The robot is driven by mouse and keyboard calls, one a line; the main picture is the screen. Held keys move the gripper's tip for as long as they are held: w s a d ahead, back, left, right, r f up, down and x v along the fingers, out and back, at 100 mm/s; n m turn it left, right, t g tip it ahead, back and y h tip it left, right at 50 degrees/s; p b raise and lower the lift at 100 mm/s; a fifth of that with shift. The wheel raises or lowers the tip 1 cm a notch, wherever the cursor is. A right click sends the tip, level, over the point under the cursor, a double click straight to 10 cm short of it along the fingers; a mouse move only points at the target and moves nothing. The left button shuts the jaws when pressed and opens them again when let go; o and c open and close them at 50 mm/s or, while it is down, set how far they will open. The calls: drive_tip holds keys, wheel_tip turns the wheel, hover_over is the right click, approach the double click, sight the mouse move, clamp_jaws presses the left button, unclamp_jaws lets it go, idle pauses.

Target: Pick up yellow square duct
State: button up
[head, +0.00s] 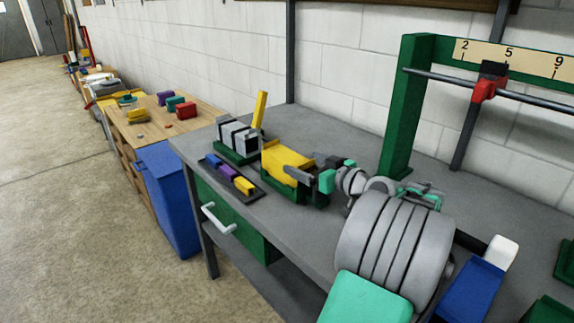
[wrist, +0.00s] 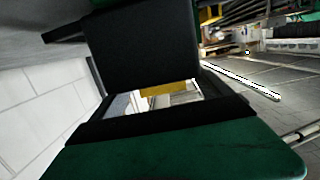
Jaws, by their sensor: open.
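The yellow square duct (head: 284,156) appears to be the large yellow block in a green cradle (head: 296,190) on the grey workbench. My gripper (head: 307,172) is open at the right end of this block, very close to it. Whether it touches, and whether the block lies between the fingers, I cannot tell. In the wrist view, a large black part and a dark green slab fill most of the picture. A small yellow patch (wrist: 165,89) shows through the gap between them; I cannot tell what it belongs to.
A holder with grey blocks (head: 237,137) and an upright yellow bar (head: 259,109) stands left of the cradle. A dark tray (head: 258,190) holds blue, purple and yellow pieces. A green frame (head: 397,120) with a numbered scale rises at right. A blue bin (head: 170,195) stands beside the bench.

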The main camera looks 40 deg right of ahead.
sight(292, 159)
drive_tip(key=w, duration=0.3)
drive_tip(key=w+f, duration=0.1)
drive_tip(key=w, duration=0.1)
drive_tip(key=shift+w+a, duration=0.15)
drive_tip(key=shift+a, duration=0.1)
drive_tip(key=shift+r, duration=0.1)
drive_tip(key=c, duration=1.7)
